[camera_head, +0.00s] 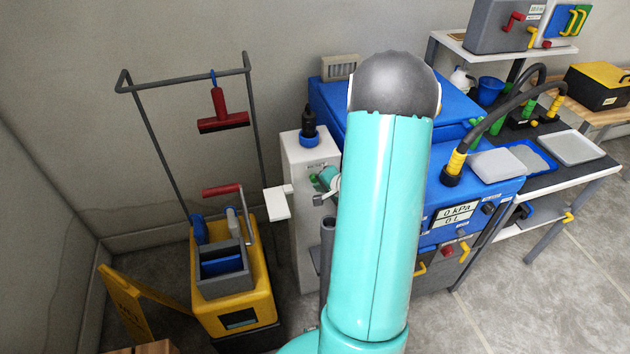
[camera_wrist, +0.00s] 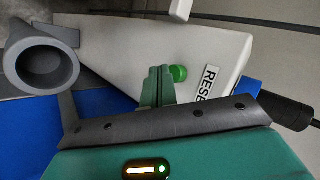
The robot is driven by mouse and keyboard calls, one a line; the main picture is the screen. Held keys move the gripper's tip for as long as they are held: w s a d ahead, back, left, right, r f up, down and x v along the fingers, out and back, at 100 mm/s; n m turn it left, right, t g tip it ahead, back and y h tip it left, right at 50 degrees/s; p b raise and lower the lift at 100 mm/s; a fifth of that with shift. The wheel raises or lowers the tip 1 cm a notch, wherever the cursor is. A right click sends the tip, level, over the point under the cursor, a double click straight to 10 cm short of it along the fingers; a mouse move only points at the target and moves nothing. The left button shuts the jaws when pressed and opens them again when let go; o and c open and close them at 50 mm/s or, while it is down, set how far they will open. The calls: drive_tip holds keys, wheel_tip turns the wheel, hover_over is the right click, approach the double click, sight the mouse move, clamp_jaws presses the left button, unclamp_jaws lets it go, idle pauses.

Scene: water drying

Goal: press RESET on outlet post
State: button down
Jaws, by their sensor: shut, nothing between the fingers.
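The white outlet post (camera_head: 302,160) stands left of my arm in the head view. Its pale face (camera_wrist: 115,50) fills the upper middle of the wrist view. A round green button (camera_wrist: 178,73) sits on that face beside a label (camera_wrist: 207,84) reading "RESE", partly cut off by my gripper's body. My gripper (camera_wrist: 158,70) is shut and empty. Its green fingertips appear just left of the button and very close to it; I cannot tell whether they touch it. In the head view my gripper (camera_head: 330,182) is at the post's front, largely hidden by my arm.
A grey round pipe end (camera_wrist: 48,62) is at the left of the wrist view. A yellow mop bucket (camera_head: 235,300) stands left of the post. A blue machine (camera_head: 480,190) with a black hose stands to the right. A white flap (camera_head: 278,203) juts from the post's left side.

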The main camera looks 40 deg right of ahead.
drive_tip(key=shift+s+a, duration=0.1)
drive_tip(key=shift+s, duration=0.05)
drive_tip(key=shift+s+a, duration=0.4)
drive_tip(key=shift+s, duration=0.3)
drive_tip(key=shift+s+a, duration=0.4)
drive_tip(key=shift+s, duration=0.35)
drive_tip(key=shift+s+a, duration=0.4)
drive_tip(key=shift+s, duration=0.3)
drive_tip(key=w+a+r+n+g+y, duration=0.1)
drive_tip(key=w+a+r+n+y, duration=0.15)
drive_tip(key=a+r, duration=0.35)
drive_tip(key=w+a+r+n+y, duration=0.1)
drive_tip(key=a+r+n, duration=0.25)
drive_tip(key=a, duration=0.45)
drive_tip(key=w+a+r+n+g+y, duration=0.1)
drive_tip(key=a+r+n+y, duration=0.15)
drive_tip(key=a+r, duration=0.45)
drive_tip(key=s+a+r+n+g+h, duration=0.2)
drive_tip(key=s+a+r+n+h, duration=0.3)
drive_tip(key=s+a+r+n, duration=0.3)
drive_tip(key=shift+s+a+r, duration=1.4)
drive_tip(key=shift+s+a, duration=0.9)
drive_tip(key=shift+s, duration=0.75)
